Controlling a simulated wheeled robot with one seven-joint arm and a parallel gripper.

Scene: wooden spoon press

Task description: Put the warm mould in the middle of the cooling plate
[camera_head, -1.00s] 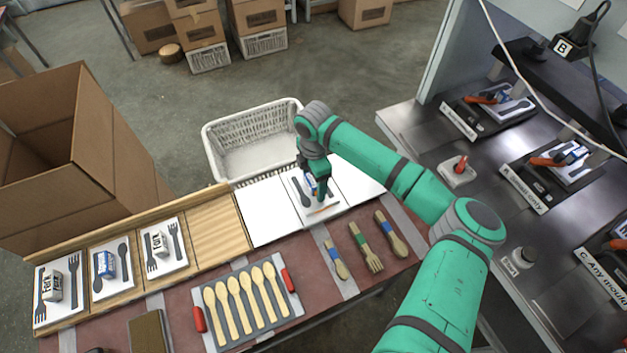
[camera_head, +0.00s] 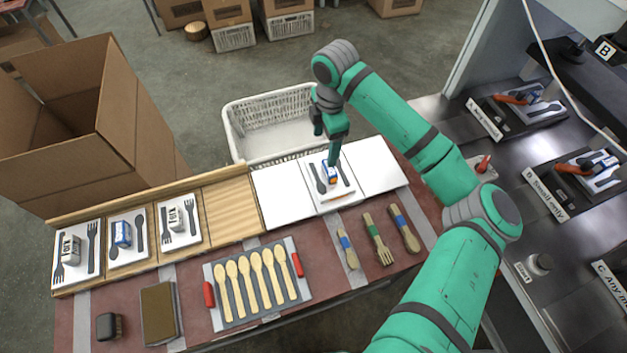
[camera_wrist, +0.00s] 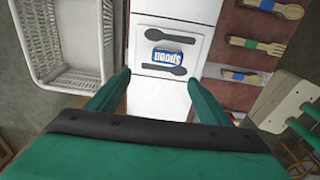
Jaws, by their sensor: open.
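The mould (camera_head: 339,195) is a white square plate with dark spoon shapes and a blue-and-white block labelled "Spoon". It lies flat on the middle section of the white cooling plate (camera_head: 283,196), with bare white on both sides. In the wrist view the mould (camera_wrist: 196,52) is beyond my fingertips, its block upright to read upside down. My gripper (camera_head: 333,162) is above the mould's far part, partly in front of it. In the wrist view my gripper (camera_wrist: 160,82) is open, with its two fingers apart and nothing between them.
A white basket (camera_head: 240,130) stands behind the cooling plate. A wooden rack (camera_head: 230,210) with several moulds is at left. A tray of wooden spoons (camera_head: 215,312) and loose banded cutlery (camera_head: 378,240) lie in front. Metal press stations (camera_head: 545,215) stand at right.

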